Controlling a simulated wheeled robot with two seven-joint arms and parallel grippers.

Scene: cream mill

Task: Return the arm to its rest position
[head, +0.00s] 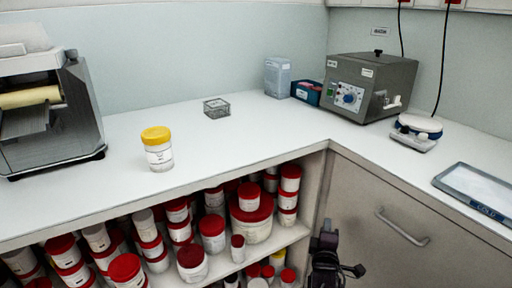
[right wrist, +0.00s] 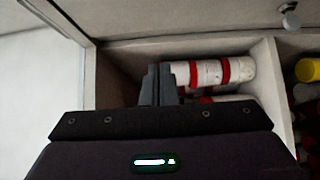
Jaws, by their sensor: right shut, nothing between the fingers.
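My right gripper (head: 328,242) is low in the head view, in front of the cabinet, beside the right end of the open shelf. It is dark and stands below the counter's front edge. In the right wrist view its two fingers (right wrist: 158,86) are together, with nothing between them. Behind them in that view are white jars with red lids (right wrist: 208,72), apart from the fingers as far as I can tell. My left gripper is not in view.
A white jar with a yellow lid (head: 157,150) stands on the white counter (head: 225,148). The shelf below holds many red-lidded jars (head: 212,232). A cabinet handle (head: 402,228) sticks out at right. A grey machine (head: 371,86) stands at the back. Mid-counter is mostly clear.

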